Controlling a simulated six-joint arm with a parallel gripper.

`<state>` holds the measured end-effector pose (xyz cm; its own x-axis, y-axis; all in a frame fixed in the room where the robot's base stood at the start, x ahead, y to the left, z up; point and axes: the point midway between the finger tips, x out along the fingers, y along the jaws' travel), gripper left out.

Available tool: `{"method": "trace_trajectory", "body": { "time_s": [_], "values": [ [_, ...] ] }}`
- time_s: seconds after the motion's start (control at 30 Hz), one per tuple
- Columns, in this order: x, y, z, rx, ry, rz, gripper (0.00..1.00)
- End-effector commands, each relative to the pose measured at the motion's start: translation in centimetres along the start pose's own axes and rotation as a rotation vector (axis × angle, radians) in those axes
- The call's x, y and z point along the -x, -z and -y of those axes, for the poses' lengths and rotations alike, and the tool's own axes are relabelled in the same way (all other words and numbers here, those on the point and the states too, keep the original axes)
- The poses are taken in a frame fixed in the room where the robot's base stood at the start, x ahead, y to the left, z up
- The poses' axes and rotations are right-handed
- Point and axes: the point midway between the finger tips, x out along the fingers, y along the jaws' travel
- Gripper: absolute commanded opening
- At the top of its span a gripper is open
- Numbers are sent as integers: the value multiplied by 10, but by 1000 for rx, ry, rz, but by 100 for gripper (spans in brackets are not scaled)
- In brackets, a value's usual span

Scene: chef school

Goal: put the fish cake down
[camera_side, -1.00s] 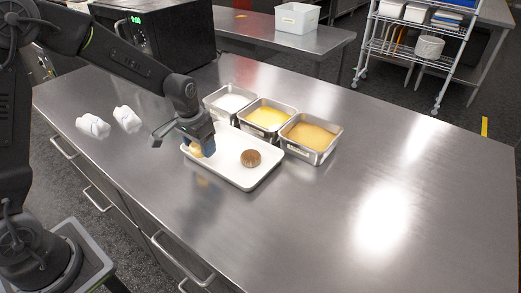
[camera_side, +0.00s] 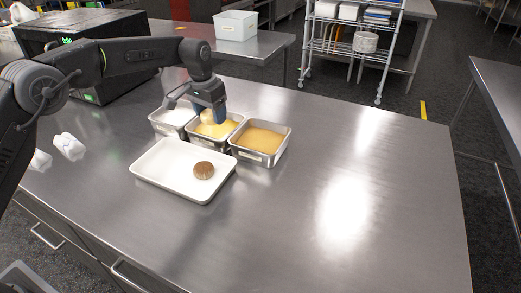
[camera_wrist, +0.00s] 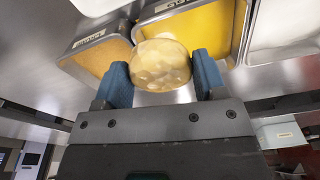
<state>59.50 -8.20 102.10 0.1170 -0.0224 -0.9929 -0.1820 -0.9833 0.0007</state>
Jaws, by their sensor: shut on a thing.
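The pale fish cake (camera_wrist: 161,66) is between the two blue fingers of my gripper (camera_wrist: 162,78) in the wrist view. My gripper is shut on it. The fish cake is mostly hidden by the fingers there. A browner, crusted fish cake (camera_side: 204,170) lies on the white tray (camera_side: 160,181) in front of the pans.
A pan of white powder (camera_side: 172,116) stands left of the middle pan and a pan of tan crumbs (camera_side: 259,140) stands right. Crumpled white cloths (camera_side: 69,146) lie at the left. The counter's right side (camera_side: 390,190) is clear.

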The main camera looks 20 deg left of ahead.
Motion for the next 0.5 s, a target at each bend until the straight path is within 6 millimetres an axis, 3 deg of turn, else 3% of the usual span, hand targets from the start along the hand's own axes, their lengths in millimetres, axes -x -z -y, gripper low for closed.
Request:
{"method": "trace_trajectory", "body": {
  "time_s": [0.23, 0.5],
  "values": [
    [-8, 12, -20, -13, -1, 1, 51],
    [-46, 30, -75, -13, -2, 0, 51]
  ]
}}
